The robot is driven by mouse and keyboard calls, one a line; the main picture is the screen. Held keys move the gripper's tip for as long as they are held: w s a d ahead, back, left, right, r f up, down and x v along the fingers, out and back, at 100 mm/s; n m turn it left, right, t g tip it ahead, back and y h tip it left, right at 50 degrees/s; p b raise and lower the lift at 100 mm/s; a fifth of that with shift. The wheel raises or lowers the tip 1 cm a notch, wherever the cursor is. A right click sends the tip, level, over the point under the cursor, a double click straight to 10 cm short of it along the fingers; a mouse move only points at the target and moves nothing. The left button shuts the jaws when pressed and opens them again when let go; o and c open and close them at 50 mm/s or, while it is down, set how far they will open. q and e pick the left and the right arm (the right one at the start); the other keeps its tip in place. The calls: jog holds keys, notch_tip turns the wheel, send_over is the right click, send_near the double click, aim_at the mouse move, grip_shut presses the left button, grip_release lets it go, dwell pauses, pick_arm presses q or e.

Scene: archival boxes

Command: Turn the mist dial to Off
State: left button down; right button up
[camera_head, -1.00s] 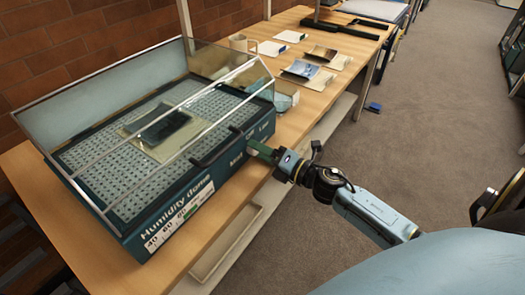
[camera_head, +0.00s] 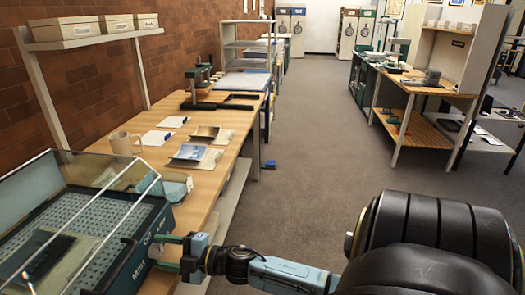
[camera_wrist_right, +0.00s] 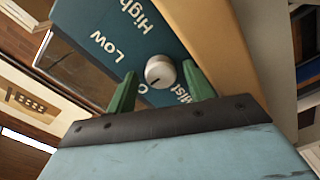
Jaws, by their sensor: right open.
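The humidity dome (camera_head: 127,262) is a dark teal box with a clear cover, at the lower left of the head view. Its panel (camera_wrist_right: 118,30) shows the words High, Low and Mist in the right wrist view. The mist dial (camera_wrist_right: 160,72) is a small pale round knob. A dark mark on its rim points toward a partly hidden word beginning with O. My right gripper (camera_head: 162,252) is open at the panel, and its green fingers stand on either side of the dial in the wrist view. I cannot tell whether they touch it. My left gripper is not in view.
A shelf with boxes (camera_head: 95,27) is on the brick wall.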

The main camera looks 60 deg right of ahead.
jog(key=m, duration=0.4)
jog(key=shift+a+f, duration=0.1)
jog(key=shift+f, duration=0.05)
jog(key=m+b, duration=0.1)
jog(key=m, duration=0.2)
jog(key=m+b, duration=0.1)
jog(key=m, duration=0.5)
jog(key=shift+b, duration=0.4)
jog(key=p+v, duration=0.2)
jog(key=v, duration=1.2)
jog(key=s+d+f+m+g+h, duration=0.1)
jog(key=s+f+g+h, duration=0.1)
jog(key=f, duration=0.7)
jog(key=s+d+f+m+g+h+p, duration=0.1)
jog(key=s+f+g+h, duration=0.1)
jog(key=f, duration=0.8)
jog(key=s+d+f+m+g+h+p, duration=0.1)
jog(key=s+f+g+h, duration=0.2)
jog(key=s+f, duration=0.3)
notch_tip(320, 180, down, 4)
jog(key=shift+r+m+h, duration=0.15)
jog(key=shift+m+h, duration=0.15)
jog(key=shift+m, duration=0.1)
jog(key=shift+d, duration=0.1)
